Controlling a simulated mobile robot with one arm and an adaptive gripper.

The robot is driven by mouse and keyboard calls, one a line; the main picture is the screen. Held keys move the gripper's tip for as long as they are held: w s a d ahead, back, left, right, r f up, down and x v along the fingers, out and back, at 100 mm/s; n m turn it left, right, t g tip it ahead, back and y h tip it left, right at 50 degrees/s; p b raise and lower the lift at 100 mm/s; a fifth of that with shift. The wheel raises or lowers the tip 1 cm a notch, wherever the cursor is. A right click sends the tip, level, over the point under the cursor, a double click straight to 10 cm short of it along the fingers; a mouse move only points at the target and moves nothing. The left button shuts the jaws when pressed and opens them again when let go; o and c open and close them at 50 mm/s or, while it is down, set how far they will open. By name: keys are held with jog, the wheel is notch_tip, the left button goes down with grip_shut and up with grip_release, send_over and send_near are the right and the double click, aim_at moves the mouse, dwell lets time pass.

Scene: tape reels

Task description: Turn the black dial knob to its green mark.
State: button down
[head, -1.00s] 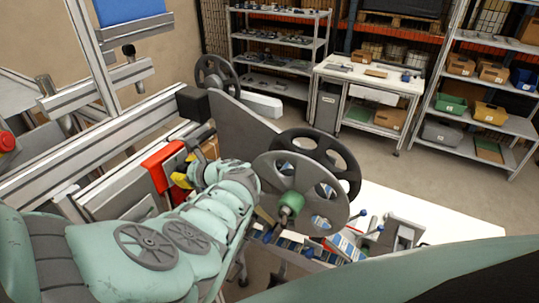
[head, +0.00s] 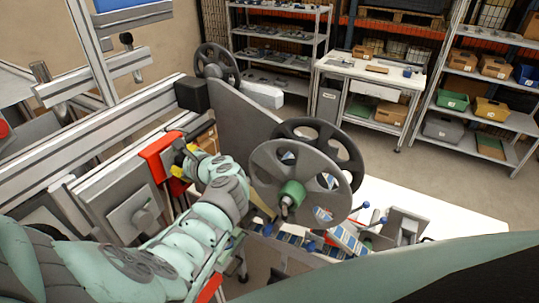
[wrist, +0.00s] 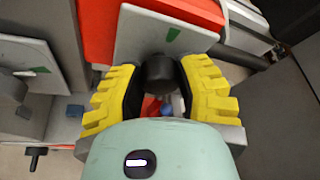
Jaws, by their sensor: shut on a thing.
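The black dial knob (wrist: 161,72) sits in front of a grey plate (wrist: 140,35) in the wrist view. A green mark (wrist: 174,35) shows on the plate, above and slightly right of the knob. My gripper (wrist: 160,84) has its yellow, black-lined fingers on both sides of the knob and is shut on it. No pointer line on the knob can be made out. In the head view my gripper (head: 181,171) is beside the red-edged grey panel, and I cannot make out the knob clearly there.
A red frame part (head: 160,158) lies close to my gripper. A large grey reel (head: 262,180) with a green hub stands just right of my forearm. A white table (head: 455,215) is further right, with open floor beyond.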

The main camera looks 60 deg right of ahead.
jog(key=f+n+h+b, duration=0.1)
jog(key=n+b, duration=0.1)
jog(key=b, duration=0.3)
jog(key=shift+a+t+b, duration=0.1)
jog(key=shift+t+b, duration=0.2)
jog(key=shift+b, duration=0.05)
jog(key=n+b, duration=0.1)
jog(key=b, duration=0.2)
jog(key=n+t+h+b, duration=0.1)
jog(key=n+b, duration=0.1)
jog(key=b, duration=0.2)
jog(key=shift+f+h, duration=0.2)
jog(key=shift+h, duration=0.1)
jog(key=n+t+h+b, duration=0.1)
jog(key=n+b, duration=0.2)
jog(key=b, duration=0.7)
jog(key=shift+n, duration=0.3)
jog(key=n+b, duration=0.1)
jog(key=b, duration=0.2)
jog(key=n+t+b, duration=0.1)
jog(key=b, duration=0.2)
jog(key=shift+r+n, duration=0.2)
jog(key=shift+n, duration=0.1)
jog(key=shift+r+n+b, duration=0.15)
jog(key=shift+n+b, duration=0.15)
jog(key=shift+b, duration=0.15)
jog(key=shift+r+t, duration=0.1)
jog(key=shift+t, duration=0.2)
